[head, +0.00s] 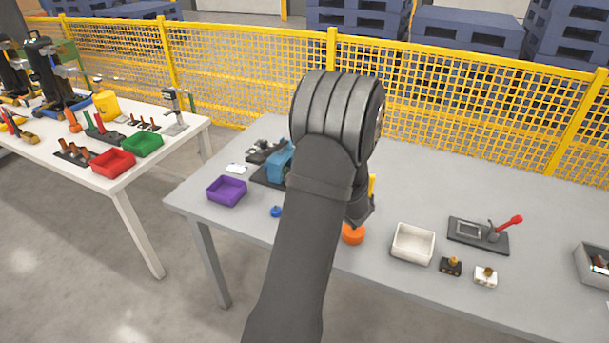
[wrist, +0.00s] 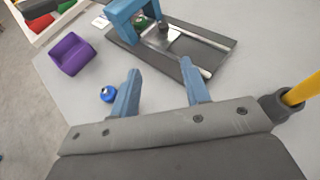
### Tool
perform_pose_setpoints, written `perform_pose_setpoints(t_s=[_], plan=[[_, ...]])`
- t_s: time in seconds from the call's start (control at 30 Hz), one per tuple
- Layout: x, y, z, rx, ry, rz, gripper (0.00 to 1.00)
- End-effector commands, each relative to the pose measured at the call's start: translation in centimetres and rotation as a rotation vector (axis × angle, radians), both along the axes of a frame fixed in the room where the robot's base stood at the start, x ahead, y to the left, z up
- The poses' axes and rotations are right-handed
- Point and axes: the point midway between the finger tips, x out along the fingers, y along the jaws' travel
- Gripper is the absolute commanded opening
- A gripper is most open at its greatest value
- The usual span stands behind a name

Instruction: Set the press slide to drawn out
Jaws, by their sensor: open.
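The press is a blue arch-shaped frame (wrist: 122,20) on a dark base plate (wrist: 218,46). In the head view its blue body (head: 279,163) shows left of my arm, which hides the rest. A pale metal slide (wrist: 185,46) lies on the base, partly under the arch and reaching out toward the right. A light bar (wrist: 198,70) lies near the base's front edge, close to my right fingertip. My gripper (wrist: 160,73) is open, its two blue fingers apart with nothing between them, in front of the base. I cannot tell whether a finger touches the bar.
A purple bin (head: 227,191) and a small blue knob (head: 276,211) are left of my arm. An orange round thing (head: 353,235), a white bin (head: 413,243) and a red-handled fixture (head: 480,235) are to the right. A yellow bar (wrist: 303,90) stands right of my gripper. A yellow fence (head: 450,95) runs behind.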

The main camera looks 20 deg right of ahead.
Motion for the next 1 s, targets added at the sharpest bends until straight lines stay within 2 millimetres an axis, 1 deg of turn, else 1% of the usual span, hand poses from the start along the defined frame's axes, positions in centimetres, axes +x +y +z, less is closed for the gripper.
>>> perform_pose_setpoints(t_s=[0.07,0.13,0.27,0.8,0.9,1.0], plan=[[-0.2,-0.3,-0.2,0.022,-0.003,-0.026,0.43],[0.1,-0.4,-0.4,0.027,-0.005,-0.033,0.43],[1.6,-0.4,-1.0,0.027,-0.005,-0.032,0.43],[12.2,-0.3,-5.4,0.024,-0.004,-0.029,0.43],[13.7,-0.3,-6.1,0.024,-0.005,-0.029,0.43],[14.8,-0.4,-6.5,0.023,-0.004,-0.03,0.43]])
